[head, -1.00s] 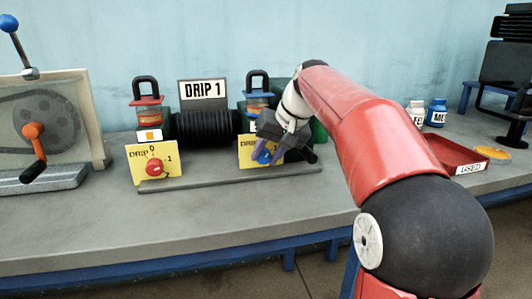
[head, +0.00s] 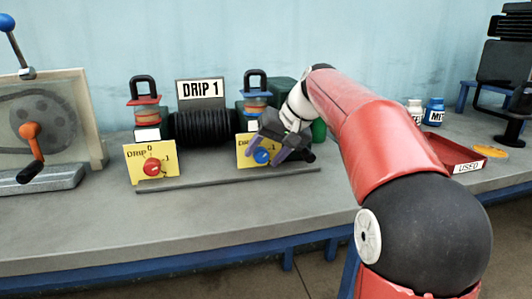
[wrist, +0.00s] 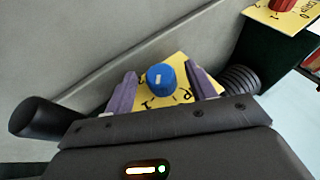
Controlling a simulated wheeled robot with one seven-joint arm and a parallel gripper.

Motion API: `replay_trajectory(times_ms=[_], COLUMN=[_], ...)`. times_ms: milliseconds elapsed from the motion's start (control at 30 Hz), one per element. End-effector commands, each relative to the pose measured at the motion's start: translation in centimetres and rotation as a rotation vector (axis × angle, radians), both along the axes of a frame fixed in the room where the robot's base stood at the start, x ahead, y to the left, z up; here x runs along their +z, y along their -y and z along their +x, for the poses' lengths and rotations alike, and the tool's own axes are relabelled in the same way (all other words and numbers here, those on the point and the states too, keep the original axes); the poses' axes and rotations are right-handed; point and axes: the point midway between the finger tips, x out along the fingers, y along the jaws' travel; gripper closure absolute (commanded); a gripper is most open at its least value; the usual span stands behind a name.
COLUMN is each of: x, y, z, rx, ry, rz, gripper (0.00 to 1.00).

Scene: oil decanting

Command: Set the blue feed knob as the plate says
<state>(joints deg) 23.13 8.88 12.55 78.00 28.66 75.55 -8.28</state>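The blue feed knob (head: 262,156) sits on the right yellow dial plate (head: 243,143); it also shows in the wrist view (wrist: 161,77) with a pale mark on its face. The sign (head: 201,89) behind reads "DRIP 1". My gripper (head: 268,152) is at the right dial plate. In the wrist view my gripper (wrist: 161,88) is open, with one purple finger on each side of the knob and gaps between. Much of the right dial's lettering is hidden by the fingers and knob.
A red knob (head: 152,167) sits on the left yellow dial plate (head: 138,172). A grey rail (head: 225,180) runs along the bench in front of the plates. A red "USED" tray (head: 468,167) and bottles (head: 434,112) stand at right. A crank machine (head: 45,130) is at left.

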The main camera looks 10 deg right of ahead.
Motion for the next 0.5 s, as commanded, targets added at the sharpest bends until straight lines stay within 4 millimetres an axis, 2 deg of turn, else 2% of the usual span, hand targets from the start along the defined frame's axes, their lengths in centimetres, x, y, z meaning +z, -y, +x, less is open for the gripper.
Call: replay_trajectory(times_ms=[267, 500], x=[0.3, 3.4], y=[0.1, 1.7], z=[-0.1, -1.5], rx=[0.000, -0.002], ry=[-0.001, 0.002], rz=[0.000, -0.001], gripper=[0.44, 0.44])
